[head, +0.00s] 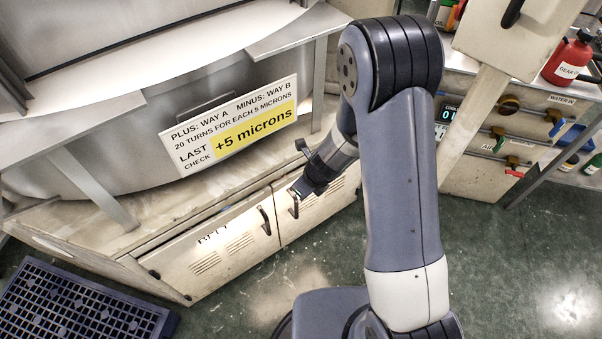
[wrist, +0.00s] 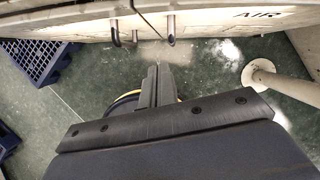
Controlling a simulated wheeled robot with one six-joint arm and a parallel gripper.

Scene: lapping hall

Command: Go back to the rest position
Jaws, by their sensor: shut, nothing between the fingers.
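My gripper (head: 299,190) is in front of the low cabinet doors, close to the handle of the right-hand door (head: 318,205). In the head view its fingertips overlap the top of that handle, and I cannot tell whether they touch it. In the wrist view my gripper (wrist: 156,72) points toward the cabinet front, with its fingers together and nothing between them. Two door handles show ahead of it in the wrist view, with a strip of floor between them and the fingertips. My arm is bent, reaching forward and down to the left.
A sign (head: 232,126) reading "+5 microns" hangs above the doors. A dark blue grid pallet (head: 75,305) lies at lower left. A panel with valves (head: 500,135) and a shelf with a red bottle (head: 567,62) stand at right. The green floor (head: 510,260) at lower right is clear.

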